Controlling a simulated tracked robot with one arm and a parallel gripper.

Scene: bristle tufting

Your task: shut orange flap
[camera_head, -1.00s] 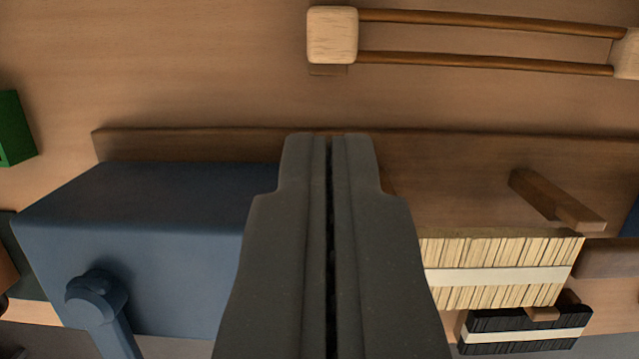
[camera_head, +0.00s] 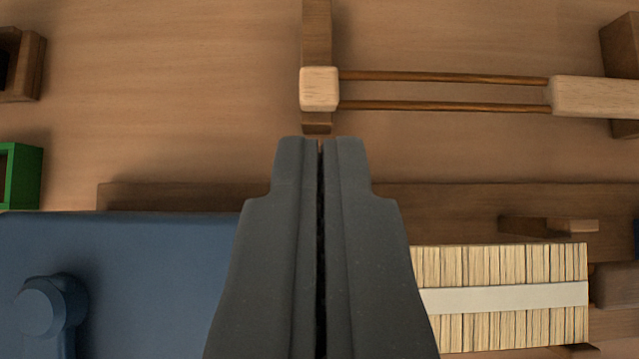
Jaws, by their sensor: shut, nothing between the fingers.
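My gripper (camera_head: 320,148) is shut and empty, with its fingertips in the middle of the view. I cannot make out an orange flap in this view; it may be hidden behind my gripper or out of frame. The large blue box (camera_head: 150,275), with a rounded blue lever (camera_head: 45,305) on its front, is left of my gripper and partly covered by it.
A wooden frame with two thin rods (camera_head: 445,77) lies beyond my fingertips. A pale bristle bundle with a white band (camera_head: 500,298) is at lower right, near a wooden peg (camera_head: 545,226). A green box (camera_head: 22,175) is at far left. Bare table lies at upper left.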

